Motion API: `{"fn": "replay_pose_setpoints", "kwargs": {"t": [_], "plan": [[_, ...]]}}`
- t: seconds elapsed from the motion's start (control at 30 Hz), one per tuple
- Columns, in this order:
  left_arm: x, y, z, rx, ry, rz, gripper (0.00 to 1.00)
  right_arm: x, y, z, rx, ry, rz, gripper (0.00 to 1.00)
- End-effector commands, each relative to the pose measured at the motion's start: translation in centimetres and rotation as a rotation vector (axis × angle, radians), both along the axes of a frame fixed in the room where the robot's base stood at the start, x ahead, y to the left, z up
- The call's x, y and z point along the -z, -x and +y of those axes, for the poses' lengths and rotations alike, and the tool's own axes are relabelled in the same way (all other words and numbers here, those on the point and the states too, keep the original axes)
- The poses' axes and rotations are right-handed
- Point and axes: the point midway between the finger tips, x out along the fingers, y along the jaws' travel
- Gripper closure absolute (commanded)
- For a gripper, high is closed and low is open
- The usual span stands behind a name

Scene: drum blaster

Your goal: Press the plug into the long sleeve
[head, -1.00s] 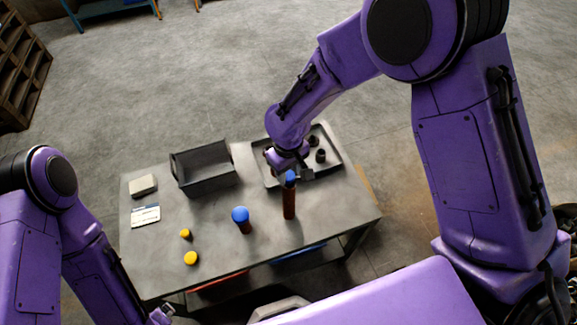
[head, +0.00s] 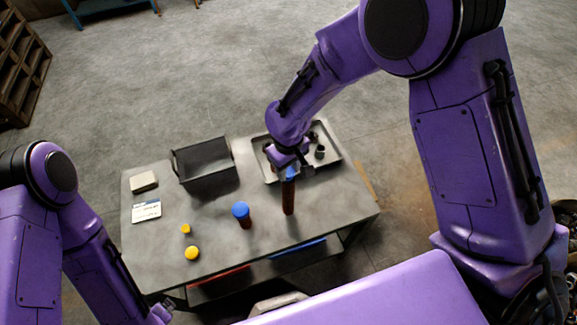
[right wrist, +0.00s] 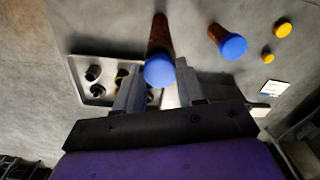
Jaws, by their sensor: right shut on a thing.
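The long sleeve (head: 288,198) is a tall brown tube standing upright on the grey table. A blue plug (head: 290,173) is at its top end, just under my right gripper (head: 291,163). In the right wrist view the plug's round blue head (right wrist: 159,71) lies between the fingers of my right gripper (right wrist: 157,88), with the brown sleeve (right wrist: 160,36) behind it. The right gripper is shut on the plug. How deep the plug sits in the sleeve is hidden. My left gripper (head: 160,313) is low at the left, beside the table's front edge; its jaws are too small to read.
A shorter brown sleeve with a blue head (head: 241,211) stands left of the long one. Two yellow pieces (head: 192,253) (head: 186,229) lie farther left. A dark open bin (head: 205,165) and a grey tray (head: 335,152) with dark parts are behind. The front middle table is clear.

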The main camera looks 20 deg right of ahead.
Motion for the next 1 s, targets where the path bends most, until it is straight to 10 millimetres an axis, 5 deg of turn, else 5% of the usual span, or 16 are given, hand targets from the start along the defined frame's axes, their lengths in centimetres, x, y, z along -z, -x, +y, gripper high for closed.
{"fn": "replay_pose_setpoints", "kwargs": {"t": [1.0], "plan": [[0.05, 0.0, -0.01, 0.0, 0.0, 0.0, 0.0, 0.99, -0.06, 0.0, 0.0, 0.0, 0.0, 0.9]]}}
